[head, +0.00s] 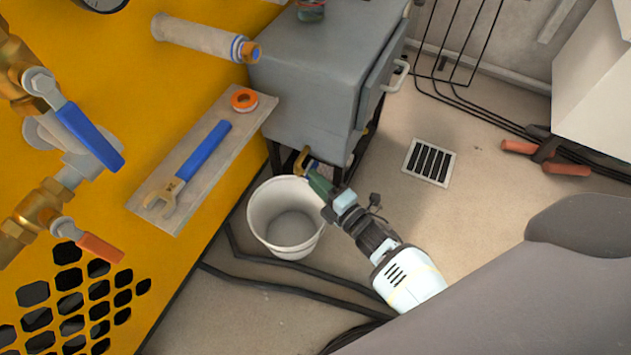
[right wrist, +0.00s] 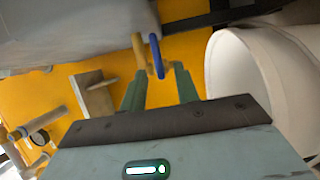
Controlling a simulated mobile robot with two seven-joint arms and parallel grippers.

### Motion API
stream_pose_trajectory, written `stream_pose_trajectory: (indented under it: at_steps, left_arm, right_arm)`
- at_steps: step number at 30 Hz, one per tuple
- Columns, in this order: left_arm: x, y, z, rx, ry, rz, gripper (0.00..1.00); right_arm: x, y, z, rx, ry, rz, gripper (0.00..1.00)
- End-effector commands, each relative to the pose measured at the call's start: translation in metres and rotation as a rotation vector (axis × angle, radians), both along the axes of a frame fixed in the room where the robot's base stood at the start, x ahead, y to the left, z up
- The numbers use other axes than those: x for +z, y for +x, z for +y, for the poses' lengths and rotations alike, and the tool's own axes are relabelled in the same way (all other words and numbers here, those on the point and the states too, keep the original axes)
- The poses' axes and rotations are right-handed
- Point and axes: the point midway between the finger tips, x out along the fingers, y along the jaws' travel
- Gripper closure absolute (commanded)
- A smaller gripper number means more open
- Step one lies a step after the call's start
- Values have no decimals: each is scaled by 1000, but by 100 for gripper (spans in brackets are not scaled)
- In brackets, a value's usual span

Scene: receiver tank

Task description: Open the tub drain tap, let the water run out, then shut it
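The grey metal tub (head: 310,60) stands on dark legs beside the yellow machine. Its drain tap (head: 302,160), brass with a blue handle, sits low at the tub's front. In the right wrist view the blue handle (right wrist: 157,57) stands beside the brass body (right wrist: 140,52). My right gripper (head: 318,180) is at the tap. Its green fingers (right wrist: 158,75) are apart, with the handle between their tips and visible gaps. A white bucket (head: 287,246) stands on the floor below and left of the tap; it also shows in the right wrist view (right wrist: 228,80). My left gripper is out of view.
A grey shelf (head: 150,212) on the yellow machine (head: 190,75) holds a blue-handled wrench (head: 190,165) and an orange tape roll (head: 243,99). Black hoses (head: 270,287) cross the floor. A floor drain (head: 429,162) and a red-handled tool (head: 545,152) are to the right.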

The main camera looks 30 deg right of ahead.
Motion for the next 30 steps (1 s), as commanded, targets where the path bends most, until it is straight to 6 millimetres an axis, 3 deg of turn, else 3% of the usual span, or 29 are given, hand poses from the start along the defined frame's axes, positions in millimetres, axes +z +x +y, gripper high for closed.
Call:
stream_pose_trajectory:
  at_steps: [11, 18, 30]
  left_arm:
    - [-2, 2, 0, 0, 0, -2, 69]
    - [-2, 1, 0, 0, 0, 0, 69]
    - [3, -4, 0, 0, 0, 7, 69]
  right_arm:
    - [0, 6, 2, 1, 1, 0, 69]
    - [0, 6, 2, 1, 0, 0, 100]
    - [2, 6, 2, 2, 26, 22, 100]
